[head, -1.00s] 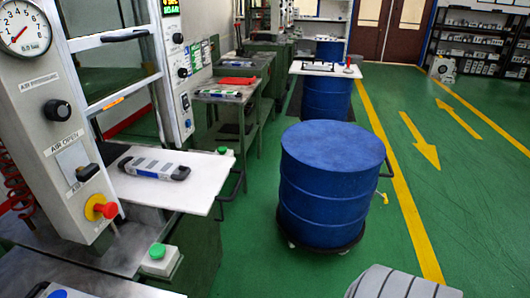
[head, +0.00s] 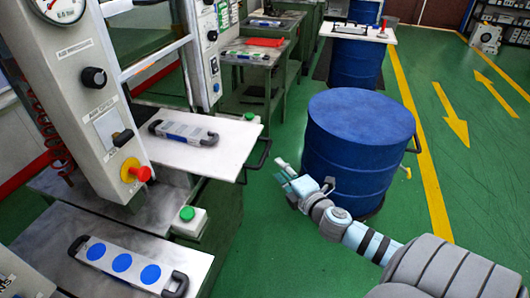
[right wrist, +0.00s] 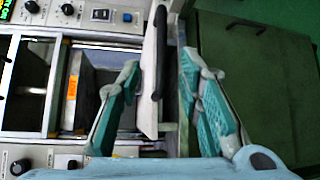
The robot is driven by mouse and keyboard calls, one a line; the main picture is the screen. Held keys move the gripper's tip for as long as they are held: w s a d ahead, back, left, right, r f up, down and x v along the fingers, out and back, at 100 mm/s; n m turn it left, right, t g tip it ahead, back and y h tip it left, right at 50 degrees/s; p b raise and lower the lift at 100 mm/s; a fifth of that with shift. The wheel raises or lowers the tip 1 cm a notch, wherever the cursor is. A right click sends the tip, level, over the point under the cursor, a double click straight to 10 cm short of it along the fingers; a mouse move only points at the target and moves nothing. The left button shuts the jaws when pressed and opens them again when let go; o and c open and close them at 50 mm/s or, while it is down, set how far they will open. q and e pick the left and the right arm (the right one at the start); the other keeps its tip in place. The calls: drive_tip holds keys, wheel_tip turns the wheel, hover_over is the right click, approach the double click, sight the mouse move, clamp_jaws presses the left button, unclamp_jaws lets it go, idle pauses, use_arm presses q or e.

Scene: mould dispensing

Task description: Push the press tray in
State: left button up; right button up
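The press tray (head: 228,152) is a white plate sticking out of the near press, with a black handle (head: 264,153) on its outer edge. A grey mould (head: 184,132) with black end grips lies on it. My right gripper (head: 284,172) is to the right of the handle and looks apart from it. In the right wrist view, my right gripper (right wrist: 160,64) is open and empty, its teal fingers spread. The tray (right wrist: 148,85) shows edge-on between the fingers in that picture, with its handle (right wrist: 161,45); the remaining distance is unclear. My left gripper is not in view.
A blue drum (head: 360,140) stands to the right of the tray, close to my right arm. A mould with blue discs (head: 122,262) lies on a metal surface at lower left. A green button box (head: 188,218) stands below the tray. Green floor lies between.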

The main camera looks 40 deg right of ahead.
sight(265, 151)
drive_tip(key=p+x, duration=0.1)
drive_tip(key=x, duration=1)
drive_tip(key=shift+w+f+p, duration=0.1)
drive_tip(key=shift+w+p, duration=0.05)
drive_tip(key=shift+p, duration=0.25)
drive_tip(key=shift+c, duration=0.6)
clamp_jaws()
